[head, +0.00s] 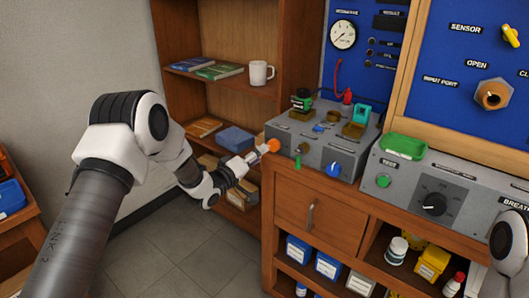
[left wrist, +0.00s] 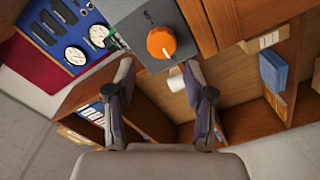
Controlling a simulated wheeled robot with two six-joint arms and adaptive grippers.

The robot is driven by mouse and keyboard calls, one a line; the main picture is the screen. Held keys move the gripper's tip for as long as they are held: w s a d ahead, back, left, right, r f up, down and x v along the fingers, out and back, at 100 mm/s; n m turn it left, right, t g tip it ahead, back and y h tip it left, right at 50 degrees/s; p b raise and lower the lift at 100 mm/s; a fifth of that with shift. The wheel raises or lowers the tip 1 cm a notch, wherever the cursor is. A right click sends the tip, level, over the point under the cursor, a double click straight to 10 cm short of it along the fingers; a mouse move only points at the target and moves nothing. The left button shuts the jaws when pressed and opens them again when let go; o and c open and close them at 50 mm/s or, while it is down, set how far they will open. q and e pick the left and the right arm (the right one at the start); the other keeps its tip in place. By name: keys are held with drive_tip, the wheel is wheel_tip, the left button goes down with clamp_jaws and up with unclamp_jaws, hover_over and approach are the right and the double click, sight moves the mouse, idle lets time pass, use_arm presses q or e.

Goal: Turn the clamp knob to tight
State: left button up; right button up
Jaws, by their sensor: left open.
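An orange round knob (head: 273,145), which I take to be the clamp knob, sits on the left side of the grey bench unit (head: 340,152). In the left wrist view the orange knob (left wrist: 161,42) shows a pale mark on its face, on a dark grey plate with a small label I cannot read. My left gripper (head: 256,156) is just left of the knob in the head view. In the left wrist view my left gripper (left wrist: 160,76) is open and empty, its fingers to either side below the knob, apart from it. My right gripper is out of view.
A wooden shelf behind holds a white mug (head: 262,73), books and a blue box (head: 235,139). The unit's top carries green, brown and teal parts, with a blue knob (head: 333,169) in front. A control box with a black dial (head: 434,204) stands right. Floor is clear below the left arm.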

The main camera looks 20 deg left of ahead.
sight(272, 147)
use_arm(q)
drive_tip(key=x, duration=0.6)
drive_tip(key=shift+w+a+f, duration=0.1)
drive_tip(key=shift+w+f, duration=0.05)
drive_tip(key=shift+f, duration=0.05)
drive_tip(key=shift+w+d, duration=0.3)
drive_tip(key=shift+w, duration=0.05)
drive_tip(key=c, duration=0.9)
drive_tip(key=shift+o, duration=0.2)
